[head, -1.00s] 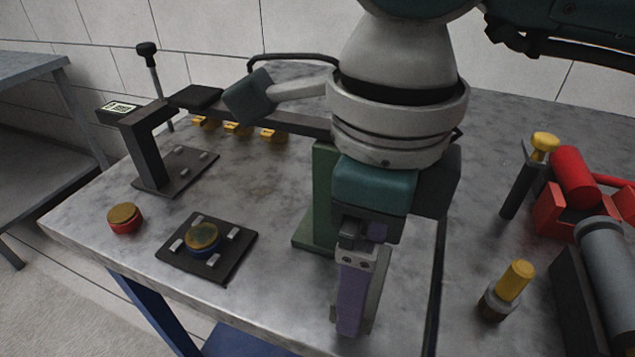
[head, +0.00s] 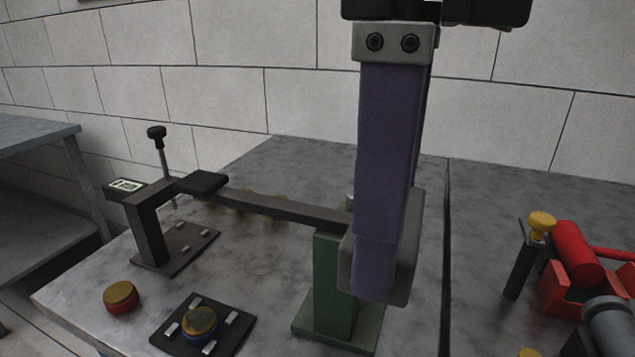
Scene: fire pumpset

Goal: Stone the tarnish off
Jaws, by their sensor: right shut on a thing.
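My right gripper (head: 385,270) comes down from the top, close to the camera. Its purple finger is shut on a grey block, the stone (head: 408,262), which shows behind and beside the fingertip. The finger hides part of the stone. A blue-sided disc (head: 200,321) with a brassy, dull greenish top sits among small metal stops on a dark fixture plate (head: 235,334), at the lower left. A red-sided disc (head: 121,294) with a brownish brass top stands on the table left of the plate. The stone is apart from both discs in the picture. My left gripper is out of view.
A dark stand (head: 150,235) with a small display (head: 126,186) and long bar stands behind the discs. A green post (head: 335,295) stands below the stone in the picture. Red equipment (head: 575,265) is at the right. The table's left front edge is clear.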

